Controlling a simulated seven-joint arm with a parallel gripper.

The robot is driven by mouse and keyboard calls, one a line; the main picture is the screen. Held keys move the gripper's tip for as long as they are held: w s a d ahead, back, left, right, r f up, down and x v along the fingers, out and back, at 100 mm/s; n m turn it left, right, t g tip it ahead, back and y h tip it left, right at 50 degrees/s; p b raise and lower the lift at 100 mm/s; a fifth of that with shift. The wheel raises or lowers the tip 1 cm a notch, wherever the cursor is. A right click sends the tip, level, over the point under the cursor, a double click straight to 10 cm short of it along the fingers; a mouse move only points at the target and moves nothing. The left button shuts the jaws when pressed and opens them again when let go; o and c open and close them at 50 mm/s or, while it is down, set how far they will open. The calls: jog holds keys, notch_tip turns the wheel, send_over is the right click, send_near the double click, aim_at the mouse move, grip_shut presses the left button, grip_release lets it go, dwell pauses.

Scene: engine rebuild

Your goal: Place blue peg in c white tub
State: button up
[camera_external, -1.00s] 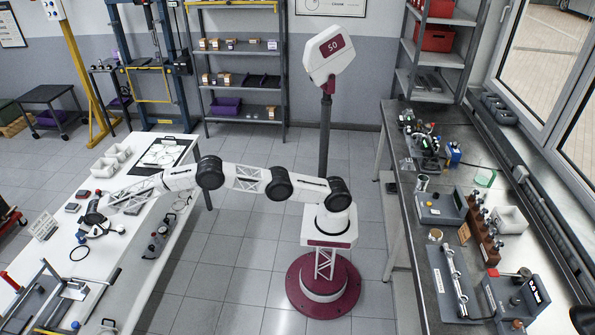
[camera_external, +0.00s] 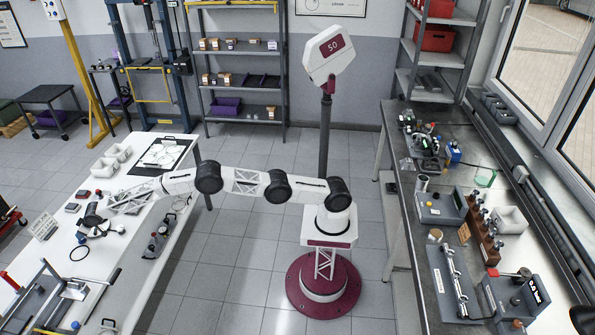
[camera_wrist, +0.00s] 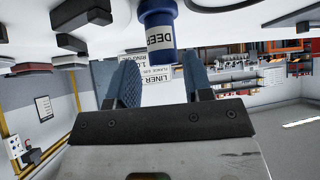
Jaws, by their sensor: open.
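The blue peg (camera_wrist: 158,19), a cylinder with a white lettered label, stands on the white table in the wrist view, which is upside down. My gripper (camera_wrist: 160,82) is open, its two blue textured fingers on either side of the peg's line but apart from it, nothing between them. Several white tubs (camera_external: 109,163) stand together at the table's far end. I cannot read which is c.
A black-framed board (camera_external: 165,154) lies beside the tubs. A white lettered card (camera_external: 44,226) stands left of my gripper. A frame with handles (camera_external: 68,290) stands at the near end.

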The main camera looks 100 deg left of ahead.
jog(key=shift+x, duration=2.15)
jog(key=shift+w+d, duration=0.1)
grip_shut()
